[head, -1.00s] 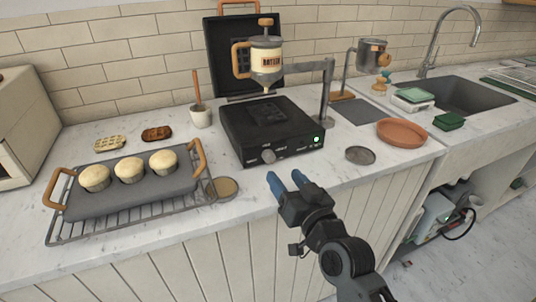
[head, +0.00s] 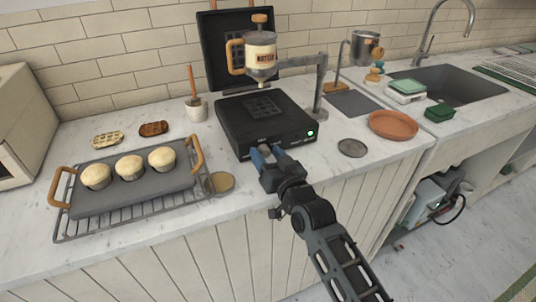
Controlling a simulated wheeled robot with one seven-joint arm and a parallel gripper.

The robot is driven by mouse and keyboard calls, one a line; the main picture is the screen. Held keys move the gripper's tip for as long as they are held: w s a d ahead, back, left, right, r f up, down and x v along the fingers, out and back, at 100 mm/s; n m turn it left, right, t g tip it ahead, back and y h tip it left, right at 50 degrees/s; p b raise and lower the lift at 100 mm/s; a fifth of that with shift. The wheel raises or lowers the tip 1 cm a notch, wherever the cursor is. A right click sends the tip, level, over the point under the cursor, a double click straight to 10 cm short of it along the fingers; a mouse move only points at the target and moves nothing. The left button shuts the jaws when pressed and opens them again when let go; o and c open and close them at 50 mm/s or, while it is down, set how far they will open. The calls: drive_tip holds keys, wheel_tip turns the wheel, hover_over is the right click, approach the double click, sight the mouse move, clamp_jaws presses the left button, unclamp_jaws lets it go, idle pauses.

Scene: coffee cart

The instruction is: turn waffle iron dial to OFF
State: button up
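The black waffle iron (head: 240,127) stands on the counter with its lid (head: 221,45) raised at the back. A green light (head: 310,133) glows on the right of its front panel. The grey dial (head: 265,149) is on the front panel, mostly hidden by my gripper. My gripper (head: 267,154) has its blue fingertips at the dial, with a gap between them. Whether the fingers touch the dial cannot be told. The dial's pointer and markings cannot be read.
A batter dispenser (head: 261,55) hangs over the iron from a stand (head: 320,88). A tray (head: 112,206) with muffins is at the left, a round metal disc (head: 352,148) and terracotta dish (head: 393,125) at the right. A round coaster (head: 221,182) lies near the counter edge.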

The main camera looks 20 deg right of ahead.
drive_tip(key=c, duration=1)
drive_tip(key=shift+c, duration=0.2)
drive_tip(key=shift+f+n+b, duration=0.1)
drive_tip(key=shift+n+b, duration=0.3)
drive_tip(key=shift+b, duration=0.05)
drive_tip(key=shift+n+b, duration=0.85)
drive_tip(key=shift+n, duration=0.05)
drive_tip(key=shift+n+b, duration=1.1)
drive_tip(key=shift+n, duration=0.7)
drive_tip(key=o, duration=1.1)
drive_tip(key=shift+c, duration=0.2)
